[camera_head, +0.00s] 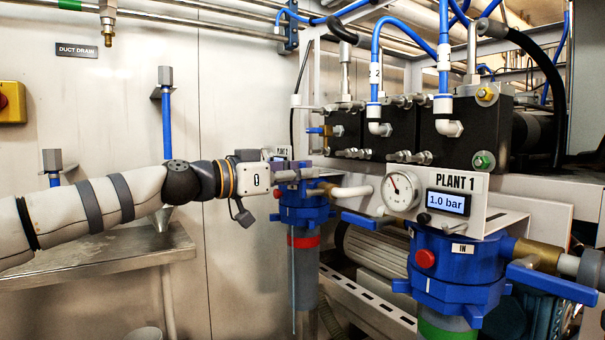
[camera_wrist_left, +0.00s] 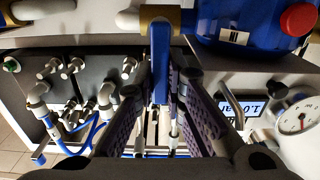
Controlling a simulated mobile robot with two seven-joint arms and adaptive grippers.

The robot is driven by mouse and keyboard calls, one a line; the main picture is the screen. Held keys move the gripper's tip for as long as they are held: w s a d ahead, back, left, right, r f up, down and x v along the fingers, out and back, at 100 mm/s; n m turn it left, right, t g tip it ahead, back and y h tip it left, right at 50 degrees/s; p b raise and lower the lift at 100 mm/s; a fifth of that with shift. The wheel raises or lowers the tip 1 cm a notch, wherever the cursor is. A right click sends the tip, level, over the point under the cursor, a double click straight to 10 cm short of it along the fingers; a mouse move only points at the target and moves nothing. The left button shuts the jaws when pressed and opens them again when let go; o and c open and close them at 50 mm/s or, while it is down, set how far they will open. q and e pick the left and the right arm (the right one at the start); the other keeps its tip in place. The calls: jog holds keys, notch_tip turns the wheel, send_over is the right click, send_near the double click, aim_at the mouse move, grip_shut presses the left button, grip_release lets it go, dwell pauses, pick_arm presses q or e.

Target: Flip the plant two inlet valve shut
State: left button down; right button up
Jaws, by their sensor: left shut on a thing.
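The plant two inlet valve shows in the left wrist view as a blue lever (camera_wrist_left: 159,72) on a brass fitting (camera_wrist_left: 175,14), next to the blue filter housing (camera_wrist_left: 240,28) with its IN label. My left gripper (camera_head: 306,174) is at this valve, its dark fingers shut on the lever from both sides. In the head view the plant two housing (camera_head: 304,214) stands behind plant one, with a red band below it. The gripper hides the lever there, so its exact angle is hard to tell. My right gripper is not in view.
The plant one housing (camera_head: 455,270) stands in front at right, with blue levers, a gauge (camera_head: 401,192) and a 1.0 bar display (camera_head: 448,203). Black pump blocks with blue hoses (camera_head: 375,60) are behind. A metal bench (camera_head: 100,262) lies below my left arm.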

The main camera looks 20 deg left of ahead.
pick_arm(q)
jog(key=c, duration=1.6)
grip_release()
jog(key=shift+c, duration=0.2)
jog(key=shift+a, duration=0.1)
